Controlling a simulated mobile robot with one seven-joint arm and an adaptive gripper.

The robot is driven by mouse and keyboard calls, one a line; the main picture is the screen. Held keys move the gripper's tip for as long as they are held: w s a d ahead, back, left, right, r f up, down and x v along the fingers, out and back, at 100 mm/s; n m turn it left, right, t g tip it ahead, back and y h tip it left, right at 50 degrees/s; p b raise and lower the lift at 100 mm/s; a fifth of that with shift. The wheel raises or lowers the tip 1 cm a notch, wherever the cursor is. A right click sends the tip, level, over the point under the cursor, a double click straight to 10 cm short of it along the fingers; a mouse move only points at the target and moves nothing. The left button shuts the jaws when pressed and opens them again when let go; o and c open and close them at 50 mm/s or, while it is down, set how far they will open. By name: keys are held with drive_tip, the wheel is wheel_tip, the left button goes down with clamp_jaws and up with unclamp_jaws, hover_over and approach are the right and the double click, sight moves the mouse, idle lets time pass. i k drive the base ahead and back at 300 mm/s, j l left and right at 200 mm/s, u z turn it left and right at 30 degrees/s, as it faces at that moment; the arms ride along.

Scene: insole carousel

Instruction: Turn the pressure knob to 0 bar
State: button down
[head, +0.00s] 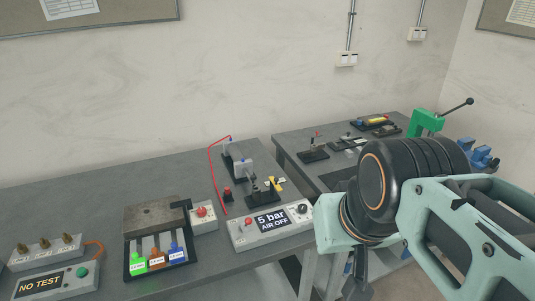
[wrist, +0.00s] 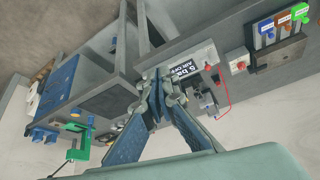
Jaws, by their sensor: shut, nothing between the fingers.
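The grey pressure box (head: 240,240) lies on the bench in the head view. Its display (head: 271,220) reads "5 bar" and "AIR OFF". The dark round pressure knob (head: 302,209) is at the box's right end; its exact pointer angle is too small to read. My gripper (head: 356,289) hangs to the right of the box, apart from it, partly cut off by the lower frame edge. The knob cannot be made out there.
A red button (head: 249,222) is at the box's left end. Behind the box stand a black fixture (head: 262,190) and a red-topped part (head: 227,193). A weight block with coloured tags (head: 157,258) and a "NO TEST" box (head: 42,284) are left. A second bench (head: 300,145) stands right.

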sight(302, 208)
drive_tip(key=z, duration=0.2)
drive_tip(key=i+l+z, duration=0.5)
drive_tip(key=i, duration=0.15)
drive_tip(key=j+u, duration=0.15)
drive_tip(key=j, duration=0.4)
